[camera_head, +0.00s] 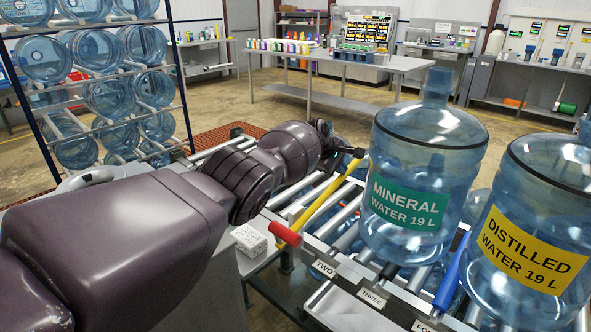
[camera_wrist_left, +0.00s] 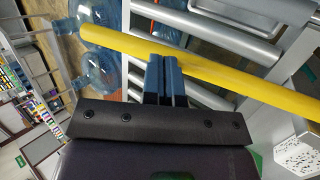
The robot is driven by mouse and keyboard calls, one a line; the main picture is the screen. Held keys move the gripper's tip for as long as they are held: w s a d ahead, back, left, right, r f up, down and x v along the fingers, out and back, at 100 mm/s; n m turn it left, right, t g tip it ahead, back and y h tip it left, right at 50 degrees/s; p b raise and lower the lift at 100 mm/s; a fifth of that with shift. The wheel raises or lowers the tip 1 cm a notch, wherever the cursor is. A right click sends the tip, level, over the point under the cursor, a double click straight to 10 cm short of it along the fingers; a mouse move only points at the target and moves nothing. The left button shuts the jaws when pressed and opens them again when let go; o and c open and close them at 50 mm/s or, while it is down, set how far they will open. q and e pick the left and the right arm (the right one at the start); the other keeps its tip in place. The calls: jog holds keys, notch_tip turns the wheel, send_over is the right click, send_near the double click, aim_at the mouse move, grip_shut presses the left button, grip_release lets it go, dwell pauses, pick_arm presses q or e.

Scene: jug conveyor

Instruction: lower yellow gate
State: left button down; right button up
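The yellow gate is a long yellow bar (camera_head: 325,208) that slants up across the roller lane marked TWO in the head view, with its upper end near my left gripper (camera_head: 357,153). In the left wrist view the yellow bar (camera_wrist_left: 215,72) crosses the top of the picture. My left gripper's two blue-grey fingers (camera_wrist_left: 165,62) are close together, and their tips overlap the bar's lower edge. I cannot tell whether they touch it. Nothing shows between the fingers. My right gripper is not in view.
A red handle (camera_head: 286,235) and a white speckled block (camera_head: 249,240) are near the bar's lower end. A mineral water jug (camera_head: 424,165) and a distilled water jug (camera_head: 535,225) stand close on the right. A blue bar (camera_head: 453,272) lies between them. A jug rack (camera_head: 110,95) stands left.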

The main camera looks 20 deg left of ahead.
pick_arm(q)
jog(key=shift+w+d+f+b, duration=0.1)
jog(key=shift+w+f+b, duration=0.1)
jog(key=shift+f, duration=0.3)
jog(key=shift+w+f+b, duration=0.1)
jog(key=shift+f+b, duration=0.05)
jog(key=shift+f, duration=0.35)
jog(key=shift+w+f+b, duration=0.2)
jog(key=shift+f+b, duration=0.2)
jog(key=shift+b, duration=0.05)
jog(key=shift+w+d+f, duration=0.1)
jog(key=shift+f, duration=0.05)
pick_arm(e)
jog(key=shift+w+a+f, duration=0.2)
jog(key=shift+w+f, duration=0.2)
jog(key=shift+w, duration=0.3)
pick_arm(q)
jog(key=shift+b, duration=0.3)
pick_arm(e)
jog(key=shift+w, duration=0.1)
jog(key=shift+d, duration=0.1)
